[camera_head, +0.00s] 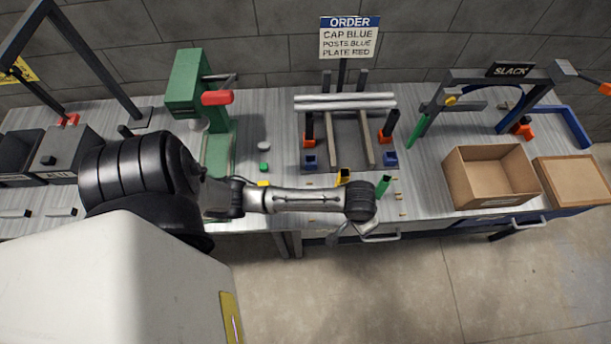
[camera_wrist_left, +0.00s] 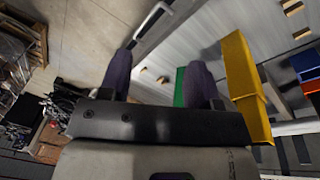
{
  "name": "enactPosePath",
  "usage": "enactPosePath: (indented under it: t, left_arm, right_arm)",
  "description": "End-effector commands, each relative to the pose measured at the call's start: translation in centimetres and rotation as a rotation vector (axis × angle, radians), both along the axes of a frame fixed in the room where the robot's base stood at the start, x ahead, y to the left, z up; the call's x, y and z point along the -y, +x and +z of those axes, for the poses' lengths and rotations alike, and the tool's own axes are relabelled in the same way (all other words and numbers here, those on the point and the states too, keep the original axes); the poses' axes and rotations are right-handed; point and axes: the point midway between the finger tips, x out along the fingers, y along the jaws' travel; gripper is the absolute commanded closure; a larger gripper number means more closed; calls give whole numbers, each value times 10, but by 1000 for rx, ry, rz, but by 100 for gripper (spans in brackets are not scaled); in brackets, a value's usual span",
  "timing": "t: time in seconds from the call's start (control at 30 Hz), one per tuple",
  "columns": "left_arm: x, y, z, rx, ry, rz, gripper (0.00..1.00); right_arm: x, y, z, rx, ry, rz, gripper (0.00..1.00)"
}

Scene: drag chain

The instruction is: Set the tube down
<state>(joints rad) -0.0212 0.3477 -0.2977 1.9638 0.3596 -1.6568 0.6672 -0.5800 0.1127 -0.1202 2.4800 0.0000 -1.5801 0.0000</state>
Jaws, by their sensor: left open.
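A light silver tube (camera_head: 345,98) lies level across the dark posts of the central fixture (camera_head: 312,160), with what looks like a second pale bar just in front of it. My left gripper (camera_head: 353,236) is at the front edge of the bench, in front of and apart from the fixture. In the left wrist view my left gripper (camera_wrist_left: 160,78) has its two dark fingers apart, and no tube is between them. A green block (camera_wrist_left: 180,88) shows partly behind one finger, with a yellow block (camera_wrist_left: 243,85) beside it. My right gripper is not in view.
An order sign (camera_head: 349,37) stands behind the fixture. A green press (camera_head: 187,85) is to the left. An open cardboard box (camera_head: 490,177) and a gantry marked SLACK (camera_head: 511,70) are to the right. A drawer handle (camera_head: 380,237) is near my gripper.

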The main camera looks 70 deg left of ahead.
Motion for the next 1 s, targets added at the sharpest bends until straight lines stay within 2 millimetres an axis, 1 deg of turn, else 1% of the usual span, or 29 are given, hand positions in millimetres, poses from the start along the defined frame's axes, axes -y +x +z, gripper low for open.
enactPosePath:
  t: [0.03, 0.1, 0.2, 0.3, 0.4, 0.5, 0.6, 1.0]
  left_arm:
    - [10, -26, 0, 25, -8, -62, 43]
    - [16, -55, 6, 67, 5, -146, 43]
    - [18, -91, 17, 118, 35, -239, 43]
    - [15, -119, 29, 152, 74, -307, 43]
    - [10, -139, 40, 173, 112, -352, 43]
    - [6, -152, 48, 184, 140, -380, 43]
    - [3, -158, 52, 187, 158, -396, 43]
    - [3, -160, 52, 189, 163, -403, 43]
  right_arm:
    - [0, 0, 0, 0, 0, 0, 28]
    - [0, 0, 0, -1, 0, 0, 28]
    - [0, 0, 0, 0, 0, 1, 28]
    - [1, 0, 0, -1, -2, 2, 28]
    - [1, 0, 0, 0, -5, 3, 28]
    - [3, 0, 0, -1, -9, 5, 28]
    - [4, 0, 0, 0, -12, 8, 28]
    - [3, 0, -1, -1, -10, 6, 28]
